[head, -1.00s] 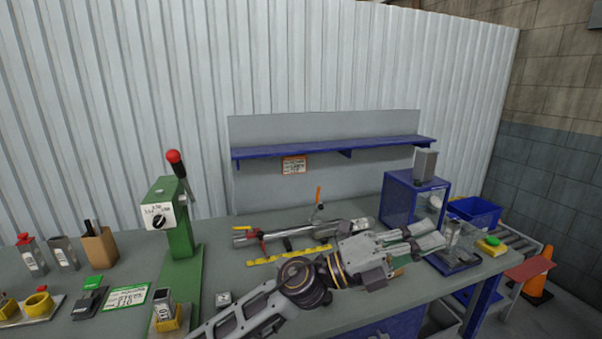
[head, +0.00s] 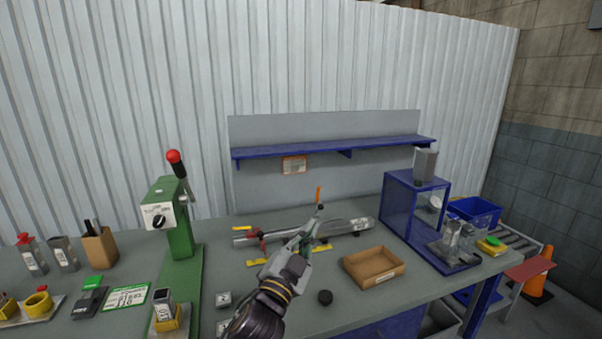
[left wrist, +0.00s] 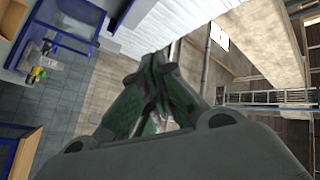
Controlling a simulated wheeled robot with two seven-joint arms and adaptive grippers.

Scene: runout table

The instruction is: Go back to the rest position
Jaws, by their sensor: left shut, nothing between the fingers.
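My left gripper (head: 310,233) is shut and empty. In the head view it is raised above the middle of the grey table (head: 350,303), in front of the metal tube and the yellow strip. Its forearm comes up from the bottom of the picture. In the left wrist view the closed green-grey fingers (left wrist: 155,95) fill the middle, with the wall and room structure behind them. My right gripper does not show in either view.
A green lever press (head: 178,235) stands to the left. A blue machine (head: 413,208) stands at the right. A blue shelf (head: 335,147) is behind.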

